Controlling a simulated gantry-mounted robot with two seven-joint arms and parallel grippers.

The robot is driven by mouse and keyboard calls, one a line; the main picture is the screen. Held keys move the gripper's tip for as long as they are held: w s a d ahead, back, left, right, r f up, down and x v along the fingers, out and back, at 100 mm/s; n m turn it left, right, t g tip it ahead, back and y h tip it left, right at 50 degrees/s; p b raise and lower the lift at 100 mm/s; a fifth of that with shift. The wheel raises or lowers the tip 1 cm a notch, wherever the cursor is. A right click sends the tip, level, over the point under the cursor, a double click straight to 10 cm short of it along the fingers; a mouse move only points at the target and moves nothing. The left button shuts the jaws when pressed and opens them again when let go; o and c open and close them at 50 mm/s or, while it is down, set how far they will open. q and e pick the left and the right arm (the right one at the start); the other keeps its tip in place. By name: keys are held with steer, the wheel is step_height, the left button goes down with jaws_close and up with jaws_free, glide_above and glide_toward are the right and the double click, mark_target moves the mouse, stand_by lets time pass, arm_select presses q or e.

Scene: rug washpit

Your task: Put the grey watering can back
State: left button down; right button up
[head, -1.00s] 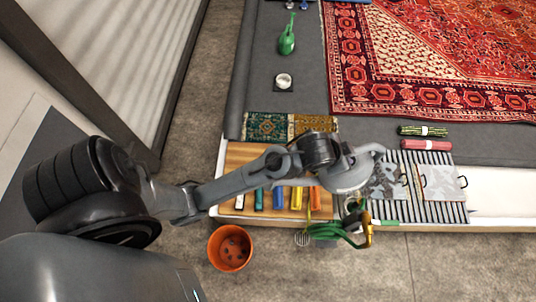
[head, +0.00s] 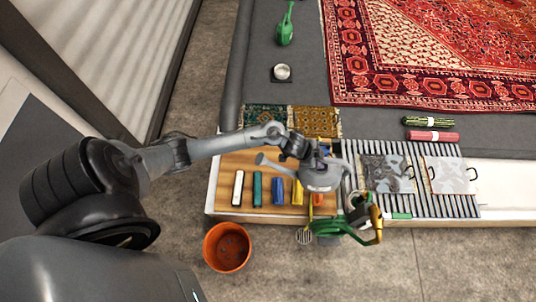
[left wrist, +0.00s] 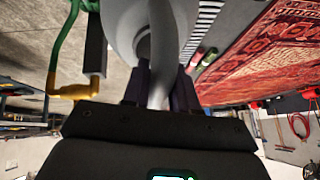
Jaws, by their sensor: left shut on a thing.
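The grey watering can (head: 322,180) hangs in my left gripper (head: 312,157), above the right part of the wooden board; its spout points left in the head view. In the left wrist view the can's grey body (left wrist: 122,22) fills the top middle. Its handle (left wrist: 160,65) runs between the two dark fingers of my left gripper (left wrist: 161,88), which are shut on it. The can hides part of the board and the striped grate's left edge. My right gripper is not in view.
The wooden board (head: 228,165) bears several coloured bars, beside a striped grate (head: 350,175) with two patterned sheets. A coiled green hose (head: 350,222) with a yellow nozzle lies at the front edge. An orange pot (head: 227,247) stands on the floor. A green watering can (head: 285,32) stands farther back.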

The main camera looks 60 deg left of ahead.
arm_select(q)
steer(key=w+a+f+b, duration=0.1)
steer(key=a+f+b, duration=0.9)
steer(key=a+f, duration=0.4)
steer(key=w+a+f+n+g+y+b, duration=0.15)
steer(key=w+a+b, duration=0.45)
steer(key=a+b, duration=0.65)
steer(key=s+a+f+b, duration=0.5)
steer(key=s+f+b, duration=0.1)
steer(key=s+f, duration=0.4)
steer(key=shift+a+f+b, duration=0.2)
steer(key=shift+f+b, duration=0.1)
steer(key=shift+f, duration=0.4)
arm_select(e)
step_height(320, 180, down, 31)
arm_select(q)
steer(key=shift+m, duration=0.25)
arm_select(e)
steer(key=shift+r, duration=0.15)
